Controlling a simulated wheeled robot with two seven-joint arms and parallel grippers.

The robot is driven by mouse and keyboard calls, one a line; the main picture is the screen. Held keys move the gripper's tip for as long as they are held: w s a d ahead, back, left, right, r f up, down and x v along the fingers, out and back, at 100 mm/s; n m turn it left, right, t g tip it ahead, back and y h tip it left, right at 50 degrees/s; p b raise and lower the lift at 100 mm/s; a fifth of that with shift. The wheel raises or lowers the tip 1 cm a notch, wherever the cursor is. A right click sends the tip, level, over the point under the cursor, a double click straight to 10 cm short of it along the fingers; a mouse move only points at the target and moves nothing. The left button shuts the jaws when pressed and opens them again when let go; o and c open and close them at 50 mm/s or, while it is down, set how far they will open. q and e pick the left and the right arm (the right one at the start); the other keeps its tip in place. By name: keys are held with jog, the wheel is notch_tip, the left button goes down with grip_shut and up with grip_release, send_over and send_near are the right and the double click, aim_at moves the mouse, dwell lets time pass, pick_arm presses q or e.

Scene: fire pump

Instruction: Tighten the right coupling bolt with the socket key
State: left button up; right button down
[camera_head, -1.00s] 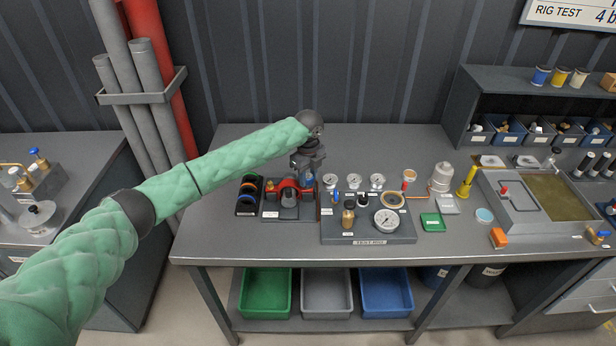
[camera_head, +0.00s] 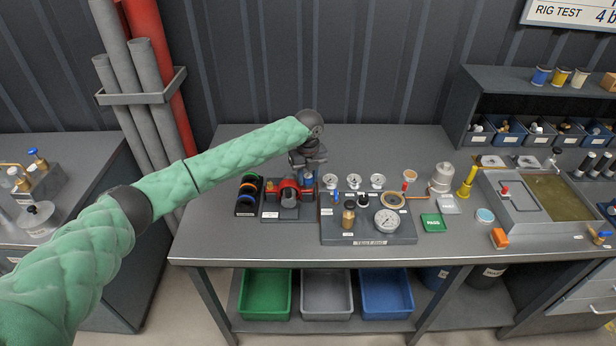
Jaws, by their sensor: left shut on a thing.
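My left arm reaches in from the left, and my left gripper (camera_head: 307,174) points down just right of the red coupling (camera_head: 288,187) on its grey plate. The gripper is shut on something. The socket key and the right coupling bolt are too small and too covered by the gripper to make out. A small blue part (camera_head: 308,178) shows directly below the gripper, at the right side of the coupling. I cannot tell whether it touches the gripper. My right gripper is not in view.
A rack with coloured rings (camera_head: 247,196) stands left of the coupling. The test rig board (camera_head: 370,236) with a gauge (camera_head: 387,220) and a brass fitting (camera_head: 348,214) is close on the right. The table front (camera_head: 230,248) is clear. A tray (camera_head: 548,196) stands at the right.

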pick_arm(q)
jog(key=m, duration=0.2)
jog(key=shift+m+b, duration=0.3)
jog(key=shift+b, duration=0.05)
jog(key=shift+m, duration=1)
jog(key=shift+n+p, duration=0.4)
jog(key=shift+n, duration=0.3)
jog(key=shift+r, duration=0.25)
jog(key=shift+r+p, duration=1.35)
jog(key=shift+r, duration=0.7)
